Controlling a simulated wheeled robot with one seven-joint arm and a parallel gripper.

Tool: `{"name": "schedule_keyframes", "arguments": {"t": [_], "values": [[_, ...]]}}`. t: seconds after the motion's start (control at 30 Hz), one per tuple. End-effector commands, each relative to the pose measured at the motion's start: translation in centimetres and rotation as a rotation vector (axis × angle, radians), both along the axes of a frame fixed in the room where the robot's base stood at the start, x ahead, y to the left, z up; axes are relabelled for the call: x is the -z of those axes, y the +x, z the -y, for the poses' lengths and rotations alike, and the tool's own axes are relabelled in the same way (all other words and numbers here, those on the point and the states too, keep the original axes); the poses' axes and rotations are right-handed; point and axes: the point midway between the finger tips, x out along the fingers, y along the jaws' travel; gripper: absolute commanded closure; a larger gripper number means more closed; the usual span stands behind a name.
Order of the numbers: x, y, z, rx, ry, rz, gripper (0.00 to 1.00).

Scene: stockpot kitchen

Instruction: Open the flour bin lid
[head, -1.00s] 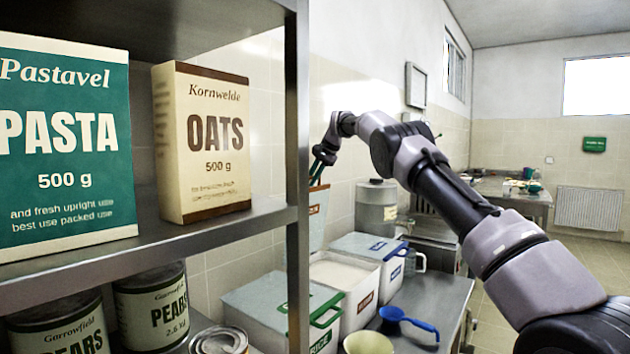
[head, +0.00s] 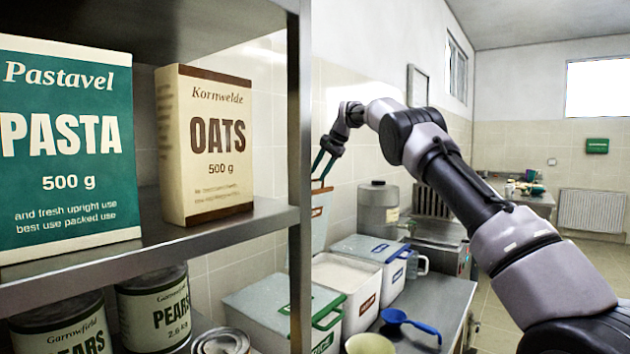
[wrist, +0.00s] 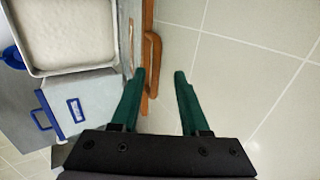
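The flour bin (head: 369,283) is the middle white bin on the counter, with a brown label and pale contents showing. It also shows in the wrist view (wrist: 72,72). Its lid (head: 319,233) stands raised, about upright, at the wall side, partly hidden by the shelf post. In the wrist view the lid shows nearly edge-on with its brown handle (wrist: 153,62). My gripper (wrist: 160,73) is open at the lid's top edge. The handle's lower end shows between the green fingertips, closer to the left one. I cannot tell whether they touch. In the head view my gripper (head: 322,165) is above the lid.
A green-handled bin (head: 270,300) stands in front and a blue-handled bin (head: 370,247) behind, both lidded. A blue scoop (head: 410,325) and a pale bowl (head: 370,344) are on the counter. The shelf post (head: 299,150) partly blocks the view. The tiled wall (wrist: 240,60) is close by.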

Motion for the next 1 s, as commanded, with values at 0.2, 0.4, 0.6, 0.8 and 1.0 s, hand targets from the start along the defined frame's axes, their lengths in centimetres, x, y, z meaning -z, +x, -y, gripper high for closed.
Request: {"name": "schedule_keyframes", "arguments": {"t": [0.2, 0.4, 0.6, 0.8, 1.0], "values": [[-3.7, -1.4, 2.0, 0.002, 0.002, 0.004, 0.56], [-5.3, -2.0, 2.8, 0.000, 0.002, 0.004, 0.56], [-5.5, -2.1, 2.9, 0.000, 0.001, 0.004, 0.56], [-5.5, -2.1, 2.9, 0.001, 0.001, 0.005, 0.56], [-6.6, -2.6, 3.9, 0.006, 0.000, 0.014, 0.56]]}}
